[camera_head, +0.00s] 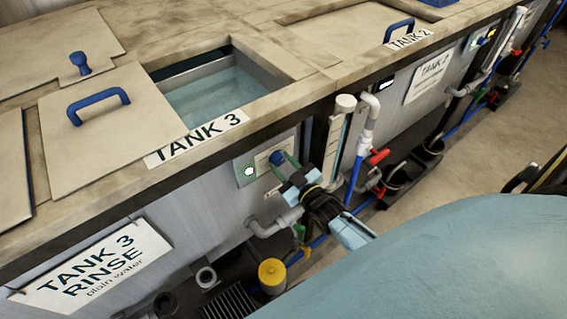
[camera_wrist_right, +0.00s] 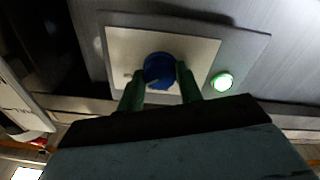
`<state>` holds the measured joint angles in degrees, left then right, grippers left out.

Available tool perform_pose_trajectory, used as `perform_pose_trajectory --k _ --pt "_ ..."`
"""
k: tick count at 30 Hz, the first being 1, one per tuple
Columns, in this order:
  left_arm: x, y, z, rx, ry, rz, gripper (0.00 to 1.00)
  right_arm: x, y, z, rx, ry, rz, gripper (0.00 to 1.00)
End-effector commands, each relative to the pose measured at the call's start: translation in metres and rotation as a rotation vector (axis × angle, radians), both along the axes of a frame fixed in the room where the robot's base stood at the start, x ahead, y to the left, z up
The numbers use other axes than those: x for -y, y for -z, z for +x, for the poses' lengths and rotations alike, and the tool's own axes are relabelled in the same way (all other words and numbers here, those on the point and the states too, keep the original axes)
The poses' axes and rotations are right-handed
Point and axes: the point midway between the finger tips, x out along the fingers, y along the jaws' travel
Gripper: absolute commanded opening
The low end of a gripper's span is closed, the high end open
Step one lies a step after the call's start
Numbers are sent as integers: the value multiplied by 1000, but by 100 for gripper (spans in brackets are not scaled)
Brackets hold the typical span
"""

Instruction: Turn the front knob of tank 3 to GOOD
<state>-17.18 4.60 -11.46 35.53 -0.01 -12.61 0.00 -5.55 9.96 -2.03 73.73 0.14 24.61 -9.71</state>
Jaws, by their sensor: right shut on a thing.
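The blue front knob (camera_head: 276,156) of tank 3 sits on a pale plate on the tank's front, below the TANK 3 label (camera_head: 197,138). My right gripper (camera_head: 285,166) is at the knob, with its green fingers on either side of it. In the right wrist view, the knob (camera_wrist_right: 159,67) shows between the two fingertips (camera_wrist_right: 158,80), and the gripper is shut on it. The plate's markings are too small or hidden to read, so I cannot tell the knob's setting. My left gripper is not in view.
A lit green lamp (camera_head: 249,171) is beside the knob plate. A white upright pipe (camera_head: 338,140) and a red-handled valve (camera_head: 378,157) stand to the right. A yellow-topped container (camera_head: 272,275) stands below. Tank 3 is partly open, its lid (camera_head: 110,130) slid left.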

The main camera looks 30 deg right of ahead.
Motion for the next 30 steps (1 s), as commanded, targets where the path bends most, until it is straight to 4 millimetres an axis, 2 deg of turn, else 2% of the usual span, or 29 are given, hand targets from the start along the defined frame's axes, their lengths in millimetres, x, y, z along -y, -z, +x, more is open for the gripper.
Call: perform_pose_trajectory --k 9,22,23,27,30 --pt "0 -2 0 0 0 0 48 0 0 0 -8 0 83 13" --pt "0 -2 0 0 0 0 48 0 0 0 -8 0 93 13" --pt "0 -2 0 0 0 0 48 0 0 0 -8 0 93 37" --pt "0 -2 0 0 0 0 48 0 0 0 -8 0 92 55" --pt "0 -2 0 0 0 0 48 0 0 0 -7 0 92 57"
